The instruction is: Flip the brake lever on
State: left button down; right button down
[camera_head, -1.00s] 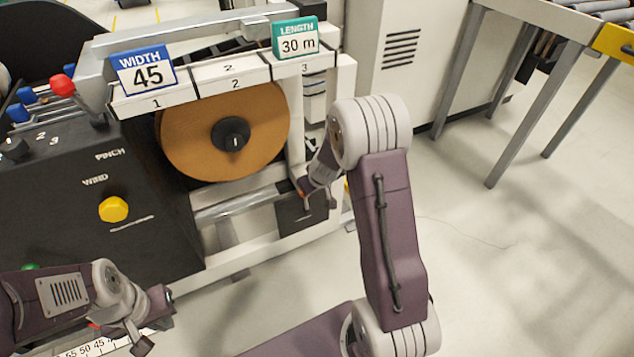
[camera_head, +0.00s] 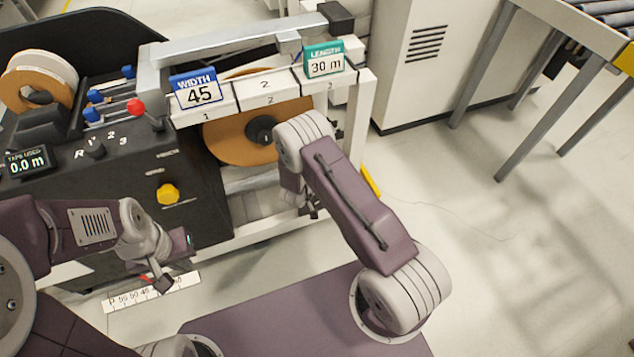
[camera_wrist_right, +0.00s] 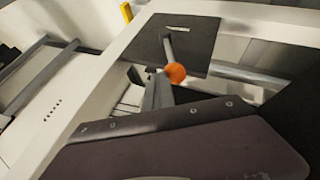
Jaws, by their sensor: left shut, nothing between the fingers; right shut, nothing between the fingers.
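In the right wrist view, a lever with a round orange knob (camera_wrist_right: 175,73) and a thin grey rod stands at a black plate (camera_wrist_right: 190,45) on the white machine frame. In the head view my right gripper (camera_head: 312,211) is mostly hidden behind my arm, low by the tape roll. My left gripper (camera_head: 160,283) is shut and empty, in front of the black console.
A red-knobbed lever (camera_head: 135,106) and a yellow knob (camera_head: 168,194) are on the console (camera_head: 115,185). A brown tape roll (camera_head: 235,140) hangs below the WIDTH (camera_head: 198,92) and LENGTH (camera_head: 324,62) signs. A white cabinet (camera_head: 420,60) stands behind.

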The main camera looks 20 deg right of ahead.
jog(key=shift+a+f, duration=0.1)
jog(key=shift+a, duration=0.2)
jog(key=s+a+r+p, duration=0.1)
jog(key=s+r+p, duration=0.4)
jog(key=r, duration=0.5)
jog(key=shift+s+a+r+p, duration=0.25)
jog(key=shift+s+a+p, duration=0.1)
jog(key=shift+p, duration=0.45)
jog(key=shift+d, duration=0.15)
